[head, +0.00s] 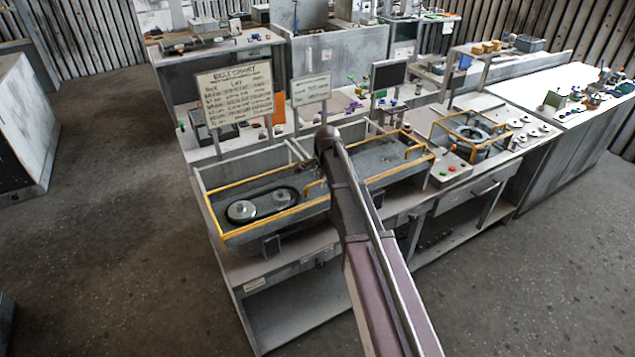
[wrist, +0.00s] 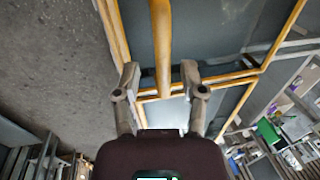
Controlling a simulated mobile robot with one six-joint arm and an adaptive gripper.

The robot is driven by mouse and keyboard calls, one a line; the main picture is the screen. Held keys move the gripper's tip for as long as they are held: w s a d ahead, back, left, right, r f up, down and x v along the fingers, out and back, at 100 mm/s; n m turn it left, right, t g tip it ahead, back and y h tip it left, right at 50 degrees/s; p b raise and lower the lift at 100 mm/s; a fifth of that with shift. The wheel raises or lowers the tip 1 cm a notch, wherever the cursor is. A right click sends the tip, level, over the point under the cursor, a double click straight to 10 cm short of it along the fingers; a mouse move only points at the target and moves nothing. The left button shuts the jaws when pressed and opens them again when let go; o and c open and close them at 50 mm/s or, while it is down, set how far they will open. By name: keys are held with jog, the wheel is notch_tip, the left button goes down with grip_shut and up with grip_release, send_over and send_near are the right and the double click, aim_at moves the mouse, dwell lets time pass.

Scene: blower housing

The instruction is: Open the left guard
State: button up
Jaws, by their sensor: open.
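The left guard (head: 268,233) is a yellow-edged frame lying low over a grey box at the left of the bench in the head view. A belt on two round pulleys (head: 243,210) shows inside it. A short yellow handle (head: 313,184) stands at its right side, close to my arm. My gripper is hidden behind my arm in the head view. In the wrist view my gripper (wrist: 160,74) is open, with a thick yellow bar (wrist: 161,35) running between its fingers. Contact cannot be told. Yellow frame edges (wrist: 232,75) surround grey panels there; which guard they belong to is unclear.
A second yellow-framed guard (head: 402,160) lies to the right of my arm. A red-and-green button box (head: 450,170) sits beside it. Sign boards (head: 236,97) and a dark screen (head: 388,74) stand behind. The floor (head: 130,230) left of the bench is clear.

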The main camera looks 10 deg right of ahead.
grip_shut()
jog(key=shift+a, duration=0.5)
jog(key=shift+d, duration=0.3)
jog(key=shift+w+a, duration=0.1)
jog(key=shift+w, duration=0.55)
jog(key=w+a, duration=0.3)
jog(key=w, duration=0.7)
jog(key=w+a, duration=0.3)
jog(key=w, duration=0.8)
jog(key=shift+w+a, duration=0.25)
